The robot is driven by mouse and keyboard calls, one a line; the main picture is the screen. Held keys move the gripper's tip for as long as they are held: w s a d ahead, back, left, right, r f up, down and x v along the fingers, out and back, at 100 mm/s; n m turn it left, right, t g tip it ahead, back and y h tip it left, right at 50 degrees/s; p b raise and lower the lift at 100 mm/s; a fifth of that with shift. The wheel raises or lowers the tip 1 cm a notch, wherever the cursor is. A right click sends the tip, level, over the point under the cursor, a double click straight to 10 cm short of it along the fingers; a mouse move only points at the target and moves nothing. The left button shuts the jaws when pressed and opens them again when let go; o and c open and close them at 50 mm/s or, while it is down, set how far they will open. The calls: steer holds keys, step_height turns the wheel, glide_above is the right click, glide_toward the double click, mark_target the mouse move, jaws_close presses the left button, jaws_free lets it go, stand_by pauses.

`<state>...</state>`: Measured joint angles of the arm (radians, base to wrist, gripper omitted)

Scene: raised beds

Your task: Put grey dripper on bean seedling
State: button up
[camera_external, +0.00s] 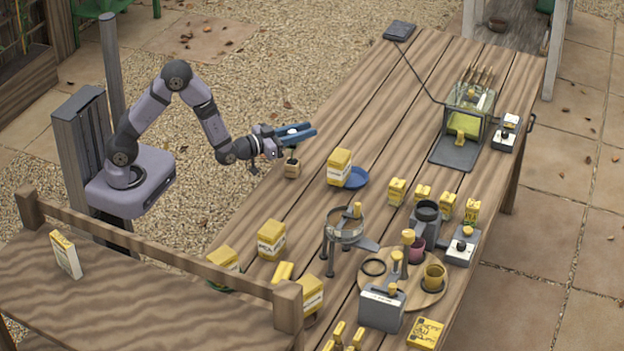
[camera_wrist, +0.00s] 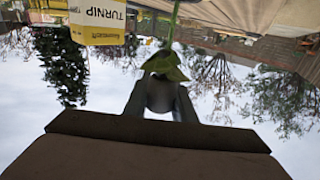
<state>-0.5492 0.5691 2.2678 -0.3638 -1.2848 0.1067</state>
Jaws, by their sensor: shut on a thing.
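My gripper (camera_external: 300,133) is shut and level above the near-left edge of the table. In the wrist view its dark fingers (camera_wrist: 160,100) close on a rounded grey thing, which I take to be the grey dripper (camera_wrist: 160,92). A green leaf and thin stem, likely the bean seedling (camera_wrist: 167,66), show just beyond the fingertips in that upside-down view. The leaf overlaps the grey thing; I cannot tell if they touch. In the external view a small wooden pot (camera_external: 292,169) stands on the table just below my gripper, with a dark stem rising from it, partly hidden.
A yellow box (camera_external: 339,166) stands beside a blue dish (camera_external: 356,178) to the right of the pot; a yellow TURNIP box (camera_wrist: 97,20) shows in the wrist view. Several yellow packets, stands and a round wooden board (camera_external: 432,292) crowd the near table.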

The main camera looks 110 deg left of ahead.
steer(key=shift+f, duration=2.1)
steer(key=shift+f, duration=0.2)
steer(key=o, duration=1)
steer(key=shift+r, duration=0.2)
